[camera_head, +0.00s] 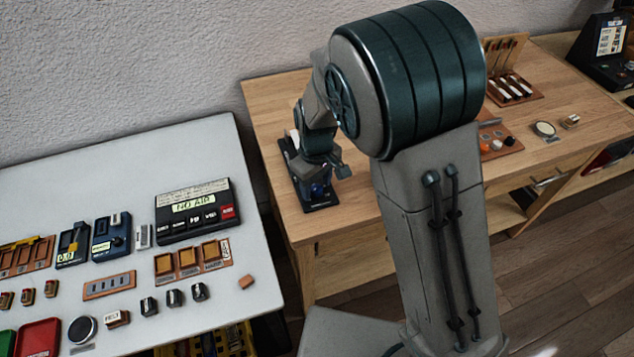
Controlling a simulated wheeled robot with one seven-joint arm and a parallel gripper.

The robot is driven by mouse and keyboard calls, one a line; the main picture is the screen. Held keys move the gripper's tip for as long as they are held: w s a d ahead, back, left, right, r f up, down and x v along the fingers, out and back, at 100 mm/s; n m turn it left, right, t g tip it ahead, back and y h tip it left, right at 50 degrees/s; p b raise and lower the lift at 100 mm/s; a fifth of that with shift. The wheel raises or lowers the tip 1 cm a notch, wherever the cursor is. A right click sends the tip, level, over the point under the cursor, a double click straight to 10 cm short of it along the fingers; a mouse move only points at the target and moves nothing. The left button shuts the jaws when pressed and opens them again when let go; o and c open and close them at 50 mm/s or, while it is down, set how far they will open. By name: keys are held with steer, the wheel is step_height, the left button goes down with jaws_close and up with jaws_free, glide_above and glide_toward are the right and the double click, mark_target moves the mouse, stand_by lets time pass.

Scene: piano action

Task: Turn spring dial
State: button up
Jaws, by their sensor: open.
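My arm reaches over the wooden table (270,97), and my gripper (322,178) points down at its left part. The gripper is open, just above or around a small dark device (291,150) near the table's left edge. My wrist and gripper hide most of this device. A bit of blue shows low on it, between the fingers. No label can be read, so I cannot tell for sure that this is the spring dial, nor whether the fingers touch it.
Right of my arm are a wooden rack with white keys (514,88), a panel with knobs (497,145) and a round dial (544,129). A dark console (605,55) stands far right.

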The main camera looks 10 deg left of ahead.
mark_target(317, 187)
steer(key=shift+f, duration=0.15)
steer(key=c, duration=1)
steer(key=shift+m, duration=1.3)
steer(key=o, duration=1)
step_height(317, 187, up, 14)
steer(key=shift+b, duration=0.45)
